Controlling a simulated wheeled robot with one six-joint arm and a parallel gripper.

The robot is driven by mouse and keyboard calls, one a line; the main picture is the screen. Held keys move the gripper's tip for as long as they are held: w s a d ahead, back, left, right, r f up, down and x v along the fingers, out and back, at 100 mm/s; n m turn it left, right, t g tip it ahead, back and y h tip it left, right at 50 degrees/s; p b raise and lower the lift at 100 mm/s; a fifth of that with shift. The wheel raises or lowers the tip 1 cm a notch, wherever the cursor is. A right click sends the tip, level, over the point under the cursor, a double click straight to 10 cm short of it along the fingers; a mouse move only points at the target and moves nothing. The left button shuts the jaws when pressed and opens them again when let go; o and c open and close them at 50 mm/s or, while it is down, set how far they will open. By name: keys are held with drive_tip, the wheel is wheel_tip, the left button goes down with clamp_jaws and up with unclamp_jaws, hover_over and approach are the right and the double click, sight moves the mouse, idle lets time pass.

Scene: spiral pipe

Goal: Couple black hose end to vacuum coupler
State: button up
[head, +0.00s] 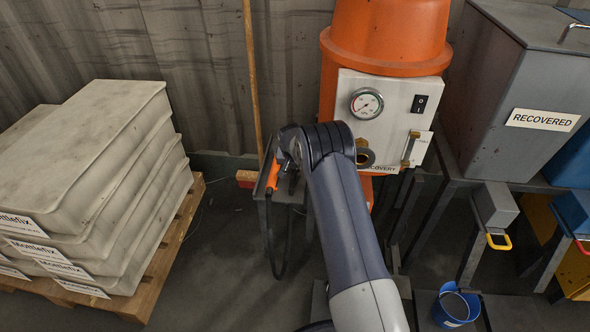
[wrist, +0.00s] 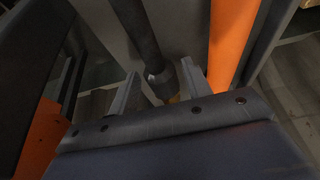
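The black hose (head: 272,245) hangs in a loop beside a small dark stand, left of the orange vacuum unit. In the wrist view the black hose end (wrist: 155,72) has a dark collar and a small yellow-orange tip, and lies between my fingers. My gripper (wrist: 157,85) looks open, with a gap between the left finger and the hose; the right finger is close to it, and I cannot tell if they touch. In the head view my arm hides the fingers. The vacuum coupler (head: 366,157) is a round brass-coloured port low on the white panel, partly behind my arm.
The panel (head: 396,88) carries a gauge (head: 367,103) and a black switch. Stacked sacks (head: 90,190) on a pallet (head: 165,260) stand left. A grey "RECOVERED" bin (head: 505,90) stands right; a blue bucket (head: 456,306) is low right. Floor between pallet and stand is clear.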

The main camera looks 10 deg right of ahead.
drive_tip(key=c, duration=0.8)
drive_tip(key=shift+c, duration=0.2)
